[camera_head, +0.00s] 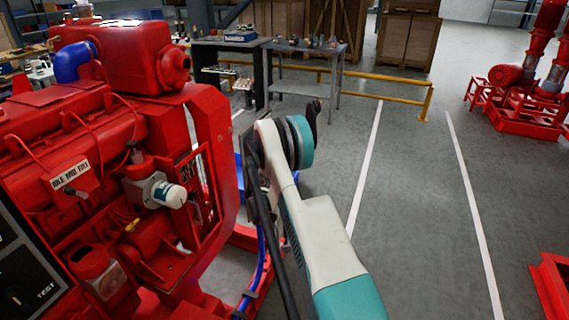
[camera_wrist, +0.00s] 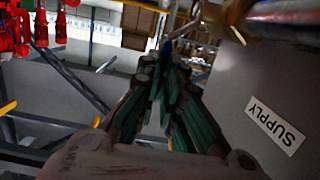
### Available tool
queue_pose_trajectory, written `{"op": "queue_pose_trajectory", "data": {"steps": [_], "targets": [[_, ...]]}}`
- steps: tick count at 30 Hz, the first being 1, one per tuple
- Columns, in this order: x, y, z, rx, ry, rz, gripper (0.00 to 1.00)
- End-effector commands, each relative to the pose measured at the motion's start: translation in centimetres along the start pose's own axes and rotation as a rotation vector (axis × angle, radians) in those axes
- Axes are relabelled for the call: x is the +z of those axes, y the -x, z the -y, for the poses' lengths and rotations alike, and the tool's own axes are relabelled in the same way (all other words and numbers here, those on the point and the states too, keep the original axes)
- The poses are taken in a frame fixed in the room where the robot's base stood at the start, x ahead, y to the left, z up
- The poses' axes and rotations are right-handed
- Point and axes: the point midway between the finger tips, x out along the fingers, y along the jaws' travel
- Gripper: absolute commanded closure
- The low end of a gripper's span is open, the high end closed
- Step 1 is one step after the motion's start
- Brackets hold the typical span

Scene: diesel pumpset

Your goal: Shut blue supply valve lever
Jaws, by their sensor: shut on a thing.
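In the wrist view my gripper (camera_wrist: 166,68) has its two dark, green-padded fingers drawn together at the tips. A small blue piece, the blue supply valve lever (camera_wrist: 167,45), shows at the fingertips, and the fingers are shut on it. Most of the lever is hidden by the fingers, and its exact angle is hard to tell. A white label reading SUPPLY (camera_wrist: 276,124) is on a grey surface to the right. In the head view my white and teal arm reaches forward beside the red engine, and the lever and gripper tips cannot be made out there.
The red diesel engine (camera_head: 110,130) fills the left of the head view, close to my arm. A blue pipe (camera_head: 262,258) runs low beside it. A metal pipe (camera_wrist: 285,22) passes near the fingertips. A yellow rail (camera_head: 385,95) and workbenches stand behind.

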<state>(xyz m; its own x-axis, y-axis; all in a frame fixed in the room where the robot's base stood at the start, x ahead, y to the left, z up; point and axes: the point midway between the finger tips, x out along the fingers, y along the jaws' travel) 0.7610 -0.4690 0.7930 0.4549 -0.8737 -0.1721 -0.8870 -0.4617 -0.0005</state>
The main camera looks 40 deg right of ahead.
Motion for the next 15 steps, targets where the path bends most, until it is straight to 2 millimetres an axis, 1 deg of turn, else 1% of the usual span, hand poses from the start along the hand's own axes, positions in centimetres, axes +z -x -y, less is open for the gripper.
{"op": "queue_pose_trajectory", "data": {"steps": [1,6,15], "targets": [[0.27,0.22,0.12,-0.002,0.0,-0.024,1.0],[0.42,0.65,0.07,-0.001,0.0,-0.092,1.0],[0.52,0.94,0.03,0.0,0.0,-0.137,1.0]]}}
